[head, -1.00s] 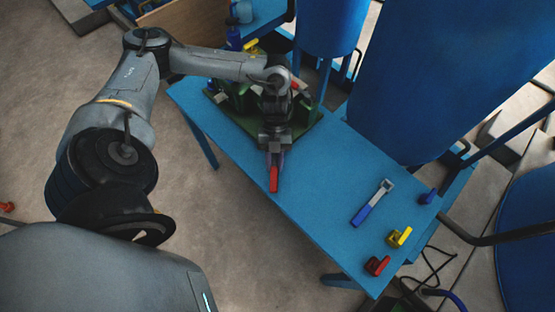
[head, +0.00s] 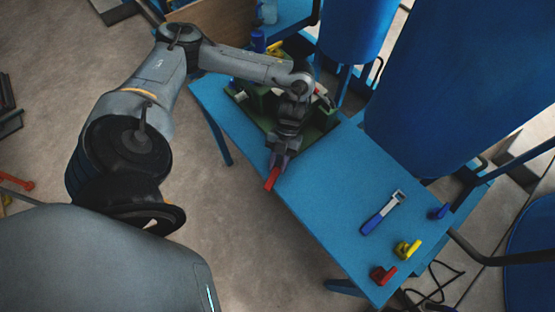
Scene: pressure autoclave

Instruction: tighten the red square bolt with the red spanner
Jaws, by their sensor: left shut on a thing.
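My left gripper (head: 279,158) is shut on the red spanner (head: 271,180). Only a short red end of it shows, sticking out toward the near edge of the blue table; the rest is hidden by the gripper. The gripper is just in front of a green fixture (head: 324,124), which my left arm partly covers. I cannot make out the red square bolt for sure. A small red piece (head: 383,275) lies at the table's near right corner, away from the gripper. My right gripper is out of view.
On the blue table (head: 320,200) lie a blue-handled spanner (head: 382,213), a yellow piece (head: 407,249) and a small blue piece (head: 438,212). Large blue tanks (head: 450,90) stand behind. The middle of the table is clear.

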